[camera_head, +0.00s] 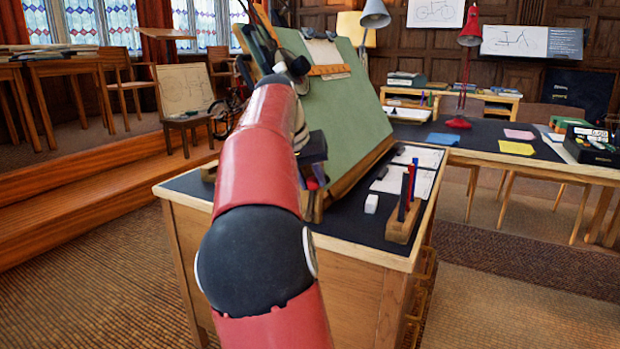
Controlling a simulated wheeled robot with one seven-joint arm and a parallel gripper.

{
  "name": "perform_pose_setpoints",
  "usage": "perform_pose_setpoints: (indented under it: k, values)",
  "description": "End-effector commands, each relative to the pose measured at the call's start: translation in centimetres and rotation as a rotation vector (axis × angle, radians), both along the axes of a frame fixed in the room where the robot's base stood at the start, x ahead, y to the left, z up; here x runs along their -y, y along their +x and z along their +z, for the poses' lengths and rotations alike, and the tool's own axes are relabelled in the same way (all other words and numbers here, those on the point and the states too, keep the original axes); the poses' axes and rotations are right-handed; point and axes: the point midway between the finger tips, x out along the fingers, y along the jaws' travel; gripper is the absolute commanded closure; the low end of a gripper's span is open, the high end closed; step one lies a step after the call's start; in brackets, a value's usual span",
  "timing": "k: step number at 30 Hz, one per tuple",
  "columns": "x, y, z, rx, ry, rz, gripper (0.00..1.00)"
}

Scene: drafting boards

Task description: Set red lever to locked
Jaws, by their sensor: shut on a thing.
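My red and black arm rises from the bottom of the view and reaches the left side of a green tilted drafting board (345,110) on a desk. My forearm covers the board's lower left side. The jaws of my gripper are hidden behind the arm, so I cannot see what they touch. I cannot make out the red lever or its locked mark; that side of the board is largely covered. Dark parts show at the board's upper left edge, but I cannot tell what they are.
The desk's dark top (375,228) holds a wooden pen block (402,224), a white eraser (371,203) and paper sheets. A red lamp (470,32) stands on another desk at the back right. Wooden steps (90,195) lie at left. Carpet at lower right is clear.

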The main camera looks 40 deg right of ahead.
Motion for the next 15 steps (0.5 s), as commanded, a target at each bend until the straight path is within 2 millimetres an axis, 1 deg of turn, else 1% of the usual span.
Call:
perform_pose_setpoints:
  k: [2,7,15]
  values:
    - [-0.2,0.2,-0.1,0.009,0.004,0.008,1.0]
    - [0.0,-0.3,-0.3,0.052,0.021,0.008,1.0]
    - [0.7,-2.2,-1.1,0.214,0.092,0.005,1.0]
